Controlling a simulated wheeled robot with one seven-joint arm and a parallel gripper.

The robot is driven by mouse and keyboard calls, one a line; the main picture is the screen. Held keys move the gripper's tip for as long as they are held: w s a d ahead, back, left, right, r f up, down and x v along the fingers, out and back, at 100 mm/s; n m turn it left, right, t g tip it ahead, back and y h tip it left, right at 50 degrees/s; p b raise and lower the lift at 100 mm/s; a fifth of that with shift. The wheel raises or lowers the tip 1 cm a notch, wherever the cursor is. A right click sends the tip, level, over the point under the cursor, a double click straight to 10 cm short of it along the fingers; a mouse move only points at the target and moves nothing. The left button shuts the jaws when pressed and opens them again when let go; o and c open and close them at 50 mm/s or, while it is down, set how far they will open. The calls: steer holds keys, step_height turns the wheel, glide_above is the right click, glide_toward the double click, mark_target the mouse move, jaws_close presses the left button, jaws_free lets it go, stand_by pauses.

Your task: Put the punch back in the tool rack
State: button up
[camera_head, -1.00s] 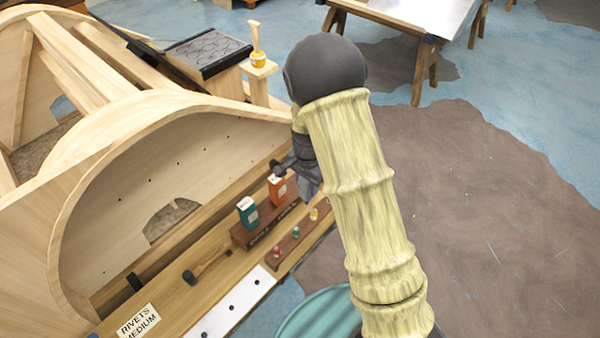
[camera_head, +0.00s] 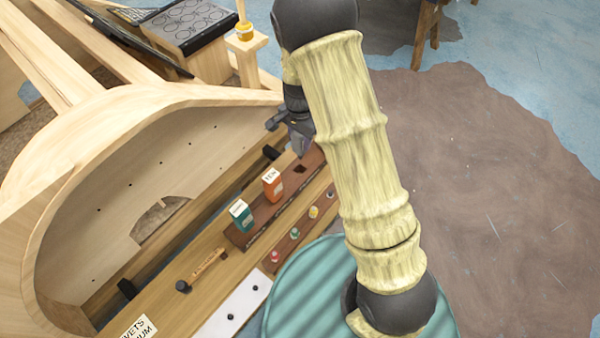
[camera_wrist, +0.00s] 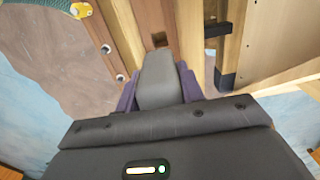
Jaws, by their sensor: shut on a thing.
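My gripper (camera_head: 300,140) is over the far end of the dark brown tool rack (camera_head: 240,233) in the head view. In the wrist view its purple fingers (camera_wrist: 158,88) are shut on a grey, blunt-ended piece, which I take to be the punch (camera_wrist: 158,75). An empty square hole (camera_head: 300,169) shows in the rack close below the gripper. The hole also shows in the wrist view (camera_wrist: 160,40), just beyond the grey end. The punch appears apart from the hole, but its lower tip is hard to make out.
A teal box (camera_head: 241,217) and an orange box (camera_head: 272,185) stand in the rack. A strip with several small colored pieces (camera_head: 295,233) lies beside it. A hammer (camera_head: 203,268) lies on the bench. The curved wooden frame (camera_head: 75,180) rises at left. A teal ribbed drum (camera_head: 310,290) stands in front.

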mark_target(300, 156)
steer(key=f, duration=0.3)
steer(key=f+p, duration=0.1)
steer(key=f, duration=0.1)
steer(key=shift+w+f, duration=0.25)
steer(key=shift+s+a+f, duration=0.1)
steer(key=shift+f, duration=0.1)
steer(key=shift+s, duration=0.1)
steer(key=shift+d+f, duration=0.2)
steer(key=shift+d, duration=0.05)
step_height(300, 156, down, 3)
steer(key=shift+a+f+p, duration=0.1)
steer(key=shift+p, duration=0.35)
steer(key=shift+f, duration=0.25)
steer(key=shift+f+b, duration=0.3)
steer(key=shift+f, duration=0.05)
